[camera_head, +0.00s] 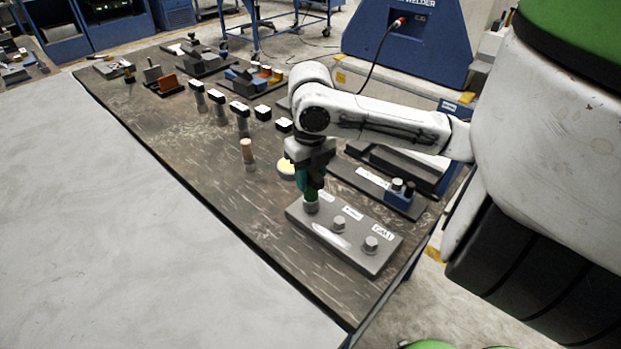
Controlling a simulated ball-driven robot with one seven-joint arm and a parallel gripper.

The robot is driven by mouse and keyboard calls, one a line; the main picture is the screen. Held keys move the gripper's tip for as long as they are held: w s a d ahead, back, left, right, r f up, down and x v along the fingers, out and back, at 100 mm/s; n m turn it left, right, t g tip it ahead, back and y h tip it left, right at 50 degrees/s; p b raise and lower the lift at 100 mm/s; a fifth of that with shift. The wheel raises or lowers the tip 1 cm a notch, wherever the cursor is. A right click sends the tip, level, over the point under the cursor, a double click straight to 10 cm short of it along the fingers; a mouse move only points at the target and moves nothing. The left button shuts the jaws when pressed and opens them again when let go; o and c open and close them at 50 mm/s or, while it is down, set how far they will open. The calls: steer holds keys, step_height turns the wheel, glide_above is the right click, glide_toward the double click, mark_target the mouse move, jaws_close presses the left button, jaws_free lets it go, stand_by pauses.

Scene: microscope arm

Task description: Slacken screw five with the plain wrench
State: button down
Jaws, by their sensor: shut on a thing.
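A grey plate (350,252) with white labels lies on the near right part of the table. Two grey screws, a middle one (339,223) and a right one (371,244), stand up from it. My gripper (312,186) points down over the plate's left end and is shut on a small green tool (311,196). The tool's lower end is at the leftmost screw position and covers most of it; I cannot tell whether they touch. I cannot tell from this view whether the tool is the plain wrench. The label numbers are too small to read surely.
A dark plate with a blue block (401,196) lies right of my gripper. The table's left strip is clear.

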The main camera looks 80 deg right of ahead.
steer(key=shift+n, duration=0.7)
steer(key=shift+b, duration=0.3)
steer(key=shift+n+b, duration=0.45)
steer(key=shift+n, duration=0.65)
steer(key=shift+r+m, duration=0.1)
steer(key=shift+m, duration=0.3)
steer(key=shift+r+p, duration=2.4)
steer(key=shift+r, duration=0.55)
